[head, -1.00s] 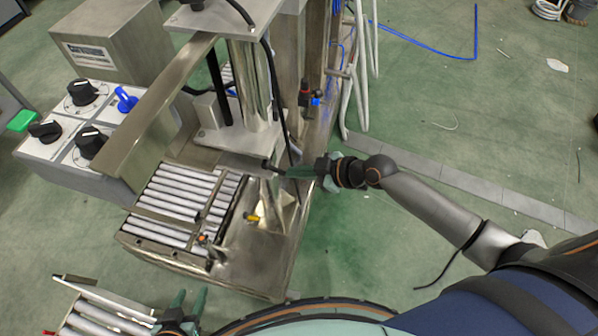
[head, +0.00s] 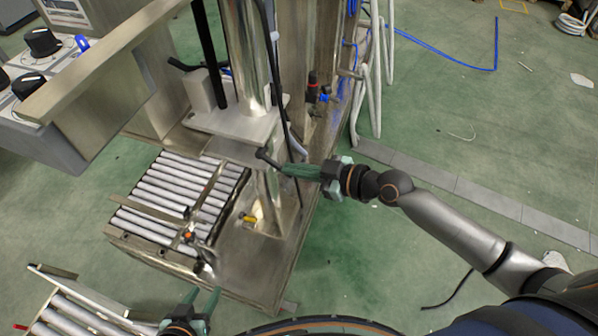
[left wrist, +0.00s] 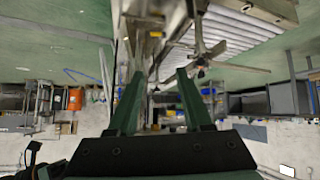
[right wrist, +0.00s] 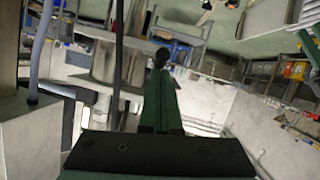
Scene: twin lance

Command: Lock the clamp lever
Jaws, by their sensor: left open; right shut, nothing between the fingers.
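A short black lever (head: 266,156) with a rounded end sticks out from the steel post of the press; I take it for the clamp lever. My right gripper (head: 287,169) is shut and empty, its fingertips right at this lever. Whether they touch cannot be told. In the right wrist view, a dark round knob (right wrist: 161,57) shows just beyond the shut fingertips (right wrist: 160,78). My left gripper (head: 204,296) is open and empty, low in the head view, near the front edge of the machine base. The left wrist view shows its spread fingers (left wrist: 160,85).
A roller bed (head: 165,190) lies left of the post, with an orange-tipped fitting (head: 188,235) at its front corner. White hoses (head: 375,80) hang at the right. The green floor right of the machine is mostly open.

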